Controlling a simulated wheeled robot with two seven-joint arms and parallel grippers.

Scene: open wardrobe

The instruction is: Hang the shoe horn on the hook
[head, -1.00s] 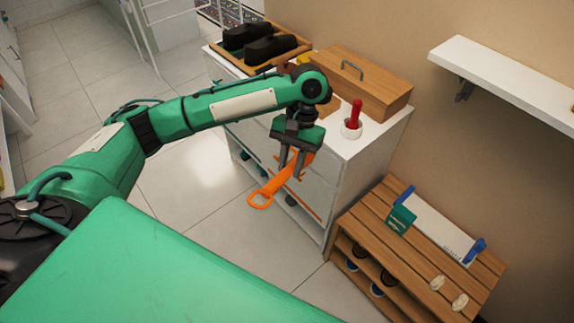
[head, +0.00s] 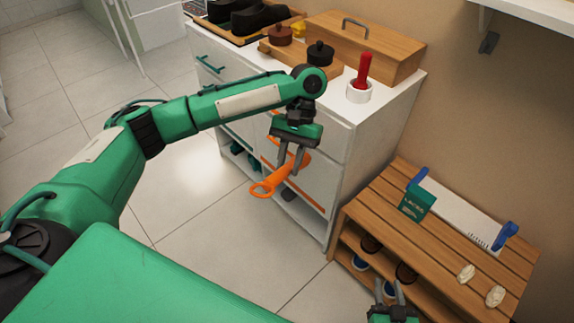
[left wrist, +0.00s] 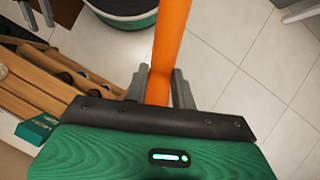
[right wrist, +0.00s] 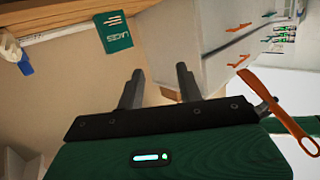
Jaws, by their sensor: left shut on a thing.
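The orange shoe horn (head: 266,188) is held in the air in front of the white cabinet, tilted, with its ring-shaped handle end at lower left. My left gripper (head: 290,170) is shut on its shaft. In the left wrist view the shaft (left wrist: 172,35) passes between the fingers (left wrist: 160,85). My right gripper (head: 390,287) is open and empty at the bottom, in front of the wooden bench. The right wrist view shows its fingers apart (right wrist: 160,85) and the shoe horn (right wrist: 282,118) at right. A dark hook-like piece (head: 488,42) is under the wall shelf; its exact shape is unclear.
The white cabinet (head: 345,150) carries a wooden box (head: 375,55), a red-handled item in a white cup (head: 362,75) and dark shoes. The slatted bench (head: 380,205) holds a green box (head: 417,201) and a white, blue-ended item (head: 455,212). The white shelf (head: 545,8) juts from the wall.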

